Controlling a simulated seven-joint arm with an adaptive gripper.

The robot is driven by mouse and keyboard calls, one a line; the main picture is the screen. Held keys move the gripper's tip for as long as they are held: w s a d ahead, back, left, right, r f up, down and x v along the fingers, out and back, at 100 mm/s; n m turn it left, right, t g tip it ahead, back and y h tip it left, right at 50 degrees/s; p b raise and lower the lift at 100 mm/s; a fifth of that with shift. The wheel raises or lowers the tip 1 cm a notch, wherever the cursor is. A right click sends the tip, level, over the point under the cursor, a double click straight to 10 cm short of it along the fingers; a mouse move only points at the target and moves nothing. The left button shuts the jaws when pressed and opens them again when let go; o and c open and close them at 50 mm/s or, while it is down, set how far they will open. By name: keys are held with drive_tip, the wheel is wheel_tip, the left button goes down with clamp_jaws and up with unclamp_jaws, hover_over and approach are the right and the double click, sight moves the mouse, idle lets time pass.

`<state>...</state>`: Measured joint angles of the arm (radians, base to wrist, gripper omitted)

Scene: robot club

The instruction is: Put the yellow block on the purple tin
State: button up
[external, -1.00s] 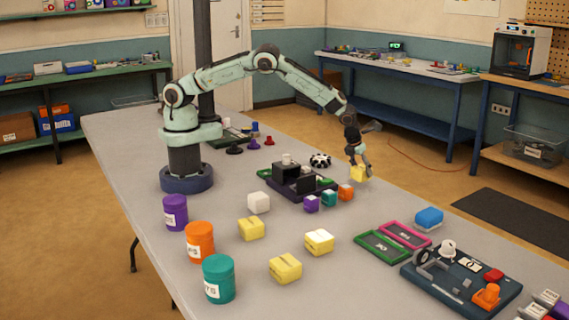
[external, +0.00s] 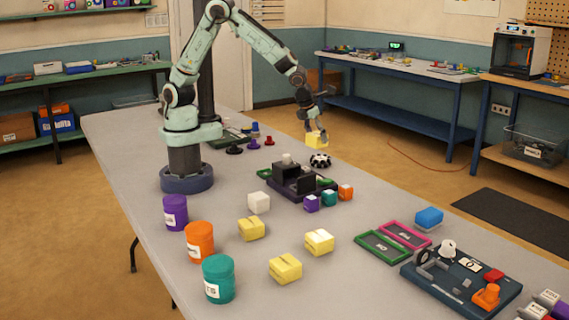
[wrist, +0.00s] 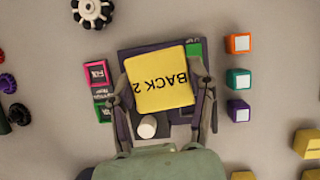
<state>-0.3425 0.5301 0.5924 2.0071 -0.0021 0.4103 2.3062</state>
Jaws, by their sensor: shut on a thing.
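My gripper (external: 314,128) is shut on a yellow block (external: 316,139) and holds it in the air above the table. In the wrist view the yellow block (wrist: 159,79) sits between the two fingers (wrist: 163,95), its top face marked "BACK 2". The purple tin (external: 175,212) stands upright at the left edge of the table, behind the orange tin, well away from my gripper. It has a white label and is not in the wrist view.
An orange tin (external: 199,242) and a teal tin (external: 218,279) stand in front of the purple one. Several other yellow blocks (external: 251,229) and a white block (external: 259,201) lie nearby. A dark tray with parts (external: 330,181) is below my gripper. Small cubes (external: 346,192) sit beside it.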

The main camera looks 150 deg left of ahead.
drive_tip(key=s+d+n+g+h, duration=0.1)
drive_tip(key=s+d+n+g, duration=0.15)
drive_tip(key=n, duration=0.45)
wheel_tip(320, 180, up, 3)
drive_tip(key=m+t+y, duration=0.1)
drive_tip(key=m+t, duration=0.2)
drive_tip(key=m, duration=0.5)
hover_over(179, 198)
drive_tip(key=f, duration=0.2)
drive_tip(key=d+f, duration=0.1)
drive_tip(key=f, duration=0.5)
drive_tip(key=shift+s+d, duration=0.1)
drive_tip(key=shift+d, duration=0.05)
drive_tip(key=o, duration=1.2)
drive_tip(key=shift+f, duration=0.1)
